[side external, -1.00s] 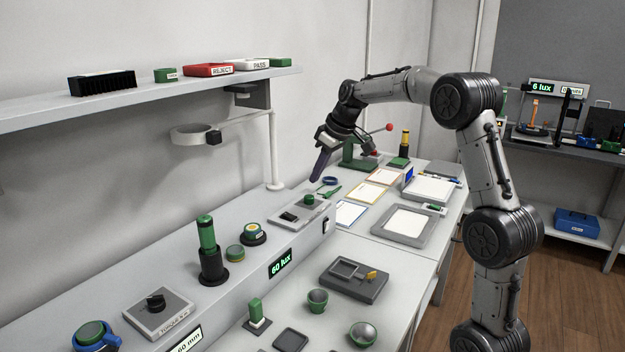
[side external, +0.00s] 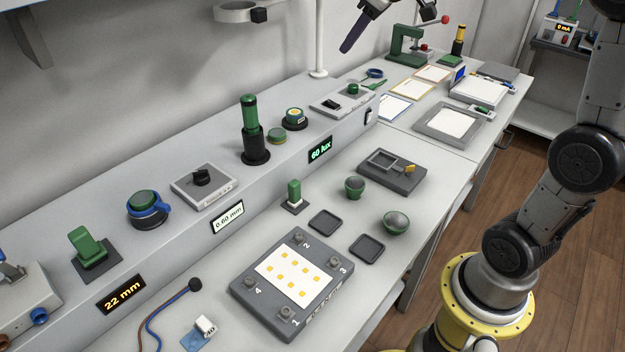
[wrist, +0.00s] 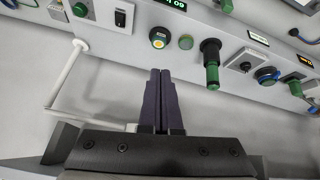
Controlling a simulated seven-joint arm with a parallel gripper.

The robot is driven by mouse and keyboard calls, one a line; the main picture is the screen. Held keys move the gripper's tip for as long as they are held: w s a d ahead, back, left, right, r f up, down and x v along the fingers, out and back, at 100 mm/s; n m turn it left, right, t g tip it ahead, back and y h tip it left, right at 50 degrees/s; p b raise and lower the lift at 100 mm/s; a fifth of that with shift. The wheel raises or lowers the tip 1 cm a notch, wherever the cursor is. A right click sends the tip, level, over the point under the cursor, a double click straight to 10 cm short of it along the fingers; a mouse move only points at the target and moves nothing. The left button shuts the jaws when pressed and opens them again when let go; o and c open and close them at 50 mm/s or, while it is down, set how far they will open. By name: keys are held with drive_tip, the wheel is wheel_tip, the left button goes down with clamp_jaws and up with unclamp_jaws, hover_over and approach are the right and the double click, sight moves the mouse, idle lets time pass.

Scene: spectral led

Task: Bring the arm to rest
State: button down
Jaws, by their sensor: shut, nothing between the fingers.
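My gripper (side external: 355,32) hangs at the top of the side view, raised above the far end of the raised shelf. Its dark purple fingers point down and to the left. In the wrist view my gripper (wrist: 161,75) has its two fingers side by side and pressed together, with nothing between them. It touches no object. The upper part of my arm is cut off by the top edge of the side view.
Below stands a grey instrument ledge (side external: 110,205) with green-handled tools and knobs. A fixture with a yellow-dotted plate (side external: 292,278) lies on the bench. A white post with a ring (side external: 318,50) stands near my gripper. The air around the fingers looks clear.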

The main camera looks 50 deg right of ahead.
drive_tip(key=s+a+f, duration=0.1)
drive_tip(key=s+a, duration=0.4)
drive_tip(key=s, duration=0.3)
drive_tip(key=s+a+f, duration=0.1)
drive_tip(key=s+a, duration=0.5)
drive_tip(key=s, duration=0.2)
drive_tip(key=s+f+m, duration=0.2)
drive_tip(key=s+f, duration=0.7)
drive_tip(key=shift+d+g, duration=0.2)
drive_tip(key=shift+g, duration=0.2)
